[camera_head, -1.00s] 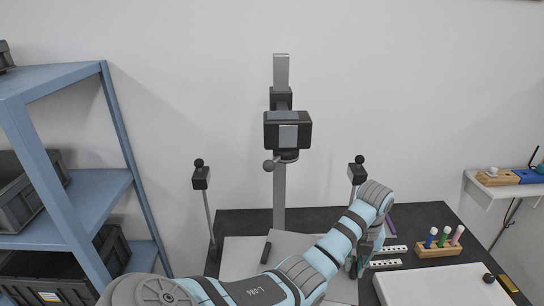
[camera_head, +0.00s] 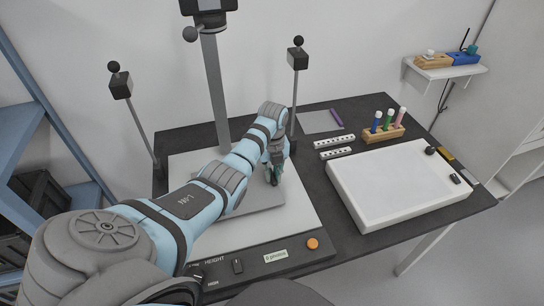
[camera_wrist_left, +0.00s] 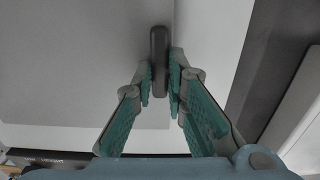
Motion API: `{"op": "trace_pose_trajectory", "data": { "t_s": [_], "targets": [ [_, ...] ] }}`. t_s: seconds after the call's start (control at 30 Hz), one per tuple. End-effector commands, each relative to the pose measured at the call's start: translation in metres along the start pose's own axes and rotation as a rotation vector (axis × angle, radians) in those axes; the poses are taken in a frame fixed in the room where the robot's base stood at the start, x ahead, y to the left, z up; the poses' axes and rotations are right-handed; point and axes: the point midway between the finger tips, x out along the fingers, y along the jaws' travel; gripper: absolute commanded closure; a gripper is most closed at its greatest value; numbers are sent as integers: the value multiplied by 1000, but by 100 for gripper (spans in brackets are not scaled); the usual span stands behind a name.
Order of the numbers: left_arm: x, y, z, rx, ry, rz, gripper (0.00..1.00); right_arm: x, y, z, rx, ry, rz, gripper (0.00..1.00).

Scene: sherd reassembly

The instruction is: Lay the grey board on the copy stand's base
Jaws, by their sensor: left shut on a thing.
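The grey board (camera_head: 255,203) is flat over the pale base (camera_head: 305,225) of the copy stand, within its edges. I cannot tell whether it rests on the base or hangs just above. My left gripper (camera_head: 274,181) is at the board's right side. In the left wrist view its fingers (camera_wrist_left: 161,88) are shut on a dark grip (camera_wrist_left: 159,50) near the edge of the board (camera_wrist_left: 70,60). My arm hides the board's left part in the head view. The stand's column (camera_head: 214,95) rises behind. My right gripper is not in view.
Two lamps, left (camera_head: 120,85) and right (camera_head: 297,55), flank the stand. A white light panel (camera_head: 400,180), scale bars (camera_head: 335,141) and a rack of coloured tubes (camera_head: 384,132) occupy the right side. An orange button (camera_head: 313,243) is on the base's front strip.

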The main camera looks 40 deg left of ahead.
Motion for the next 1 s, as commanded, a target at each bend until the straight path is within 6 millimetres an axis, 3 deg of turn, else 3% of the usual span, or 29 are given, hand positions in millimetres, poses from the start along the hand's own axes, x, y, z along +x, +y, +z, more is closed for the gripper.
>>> {"op": "trace_pose_trajectory", "data": {
  "t_s": [0.07, 0.37, 0.4, 0.5, 0.83, 1.0],
  "targets": [
    [13, 0, 0, 0, 1, 1, 100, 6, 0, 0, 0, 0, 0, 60],
    [14, 0, 0, 0, 0, 0, 100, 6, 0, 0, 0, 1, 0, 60],
    [14, 0, 0, 0, 0, 0, 82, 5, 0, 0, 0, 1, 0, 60],
    [14, 0, 0, 0, 0, 0, 67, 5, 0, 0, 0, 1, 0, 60],
    [10, 0, 0, 1, -1, 0, 67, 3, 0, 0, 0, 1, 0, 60],
    [-24, -1, 1, 0, -4, -2, 67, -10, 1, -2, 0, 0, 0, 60]
  ]
}}
